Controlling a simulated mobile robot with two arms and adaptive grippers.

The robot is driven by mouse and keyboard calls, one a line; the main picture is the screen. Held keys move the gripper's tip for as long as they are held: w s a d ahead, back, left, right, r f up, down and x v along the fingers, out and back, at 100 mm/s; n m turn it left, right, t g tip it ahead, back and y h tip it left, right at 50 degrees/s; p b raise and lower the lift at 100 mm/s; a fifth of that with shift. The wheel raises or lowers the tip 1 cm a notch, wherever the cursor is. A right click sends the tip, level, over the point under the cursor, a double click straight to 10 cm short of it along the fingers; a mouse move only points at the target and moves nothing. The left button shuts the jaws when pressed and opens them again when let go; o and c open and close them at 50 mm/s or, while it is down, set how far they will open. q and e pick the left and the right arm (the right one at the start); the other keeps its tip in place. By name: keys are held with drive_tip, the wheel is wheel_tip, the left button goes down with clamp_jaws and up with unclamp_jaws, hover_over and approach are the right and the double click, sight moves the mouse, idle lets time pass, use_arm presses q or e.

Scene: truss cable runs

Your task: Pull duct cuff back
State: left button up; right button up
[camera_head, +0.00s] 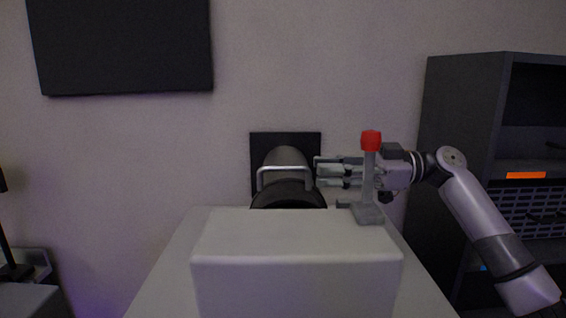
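A grey duct (285,158) comes out of a black square plate on the wall. A thick black cuff (287,194) sits around its near end, its lower part hidden by the pale box in front. A bent metal handle (281,170) stands over the cuff. My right gripper (318,172) comes in from the right, its fingers pointing left. The fingers look spread, one above the other, with their tips close beside the handle's right end. Whether they touch the handle I cannot tell. My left gripper is not in view.
An upright grey lever with a red knob (371,141) stands on the pale box (297,240), in front of my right gripper and partly covering it. A dark shelf unit (462,140) stands at the right. A black panel (120,45) hangs on the wall at upper left.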

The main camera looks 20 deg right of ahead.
sight(295, 167)
drive_tip(key=p+x, duration=0.1)
drive_tip(key=x, duration=0.2)
drive_tip(key=p+x, duration=0.1)
drive_tip(key=x, duration=0.2)
drive_tip(key=shift+a+r+p, duration=0.2)
drive_tip(key=shift+p, duration=0.2)
drive_tip(key=shift+w+a+f, duration=0.2)
drive_tip(key=shift+a, duration=0.4)
drive_tip(key=shift+c, duration=0.2)
clamp_jaws()
